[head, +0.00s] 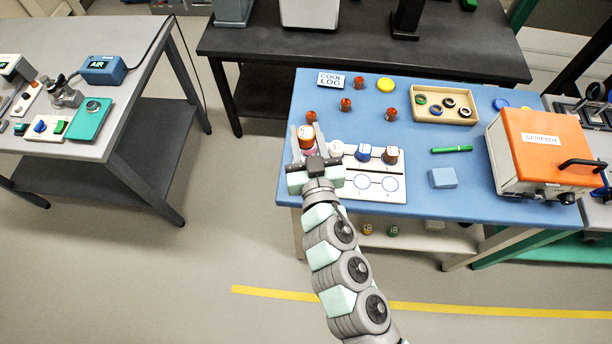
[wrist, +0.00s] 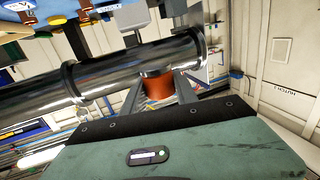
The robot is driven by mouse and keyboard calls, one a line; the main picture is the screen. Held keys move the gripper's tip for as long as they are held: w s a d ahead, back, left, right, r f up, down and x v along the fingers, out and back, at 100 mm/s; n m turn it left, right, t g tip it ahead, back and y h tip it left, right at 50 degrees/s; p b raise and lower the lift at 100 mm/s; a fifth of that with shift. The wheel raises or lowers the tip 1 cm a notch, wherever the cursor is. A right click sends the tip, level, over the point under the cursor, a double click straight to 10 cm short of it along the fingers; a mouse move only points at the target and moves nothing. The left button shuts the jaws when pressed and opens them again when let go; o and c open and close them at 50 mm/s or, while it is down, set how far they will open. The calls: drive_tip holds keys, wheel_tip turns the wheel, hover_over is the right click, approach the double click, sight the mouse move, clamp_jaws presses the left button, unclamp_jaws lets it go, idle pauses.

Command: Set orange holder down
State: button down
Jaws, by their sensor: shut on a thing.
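My gripper (head: 306,130) is shut on an orange holder (head: 306,140) at the left front part of the blue table (head: 415,160). In the wrist view the orange holder (wrist: 158,88) sits between the two fingers. A white plate (head: 374,193) with marked circles lies just right of my gripper. A blue-topped holder (head: 363,153) and an orange-brown holder (head: 390,155) stand on its back row; two front circles are bare. I cannot tell whether the held holder touches anything below; my gripper hides that spot.
Several small orange pieces (head: 345,104) stand behind the plate. A tray (head: 416,104) of rings, a green pen (head: 452,150), a blue block (head: 442,178) and an orange-lidded box (head: 545,150) are to the right. A "COOL LOG" sign (head: 331,79) lies at the back left.

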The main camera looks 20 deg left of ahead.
wheel_tip(320, 180, down, 16)
drive_tip(key=b, duration=0.5)
drive_tip(key=shift+r+b, duration=0.15)
drive_tip(key=shift+b, duration=0.15)
drive_tip(key=c, duration=0.9)
unclamp_jaws()
drive_tip(key=shift+f, duration=0.2)
drive_tip(key=shift+c, duration=0.2)
drive_tip(key=shift+r, duration=0.1)
